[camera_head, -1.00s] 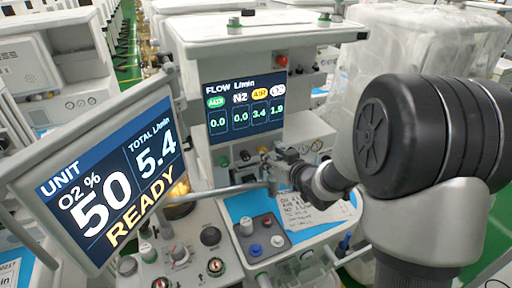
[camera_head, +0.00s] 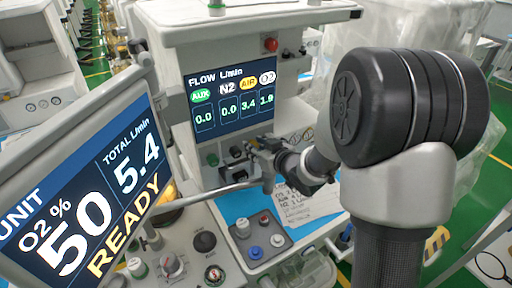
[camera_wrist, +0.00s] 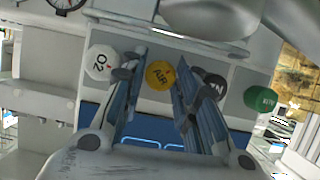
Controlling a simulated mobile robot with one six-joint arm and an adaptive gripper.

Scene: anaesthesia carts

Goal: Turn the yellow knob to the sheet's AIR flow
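In the wrist view the yellow AIR knob (camera_wrist: 160,75) lies between the two fingers of my gripper (camera_wrist: 158,66). The fingers stand apart, one on each side of it; contact is not visible. In the head view my gripper (camera_head: 258,150) is at the panel below the flow screen (camera_head: 235,97) and hides the yellow knob. The screen reads AUX 0.0, N2 0.0, AIR 3.4 and O2 1.9. The printed sheet (camera_head: 310,207) lies on the blue work surface below my wrist; its figures are too small to read.
The white O2 knob (camera_wrist: 100,62) and the black N2 knob (camera_wrist: 212,85) flank the fingers closely. The green AUX knob (camera_wrist: 260,98) is farther right. A tilted monitor (camera_head: 90,190) reads total 5.4. A rail (camera_head: 215,191) runs below the gripper.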

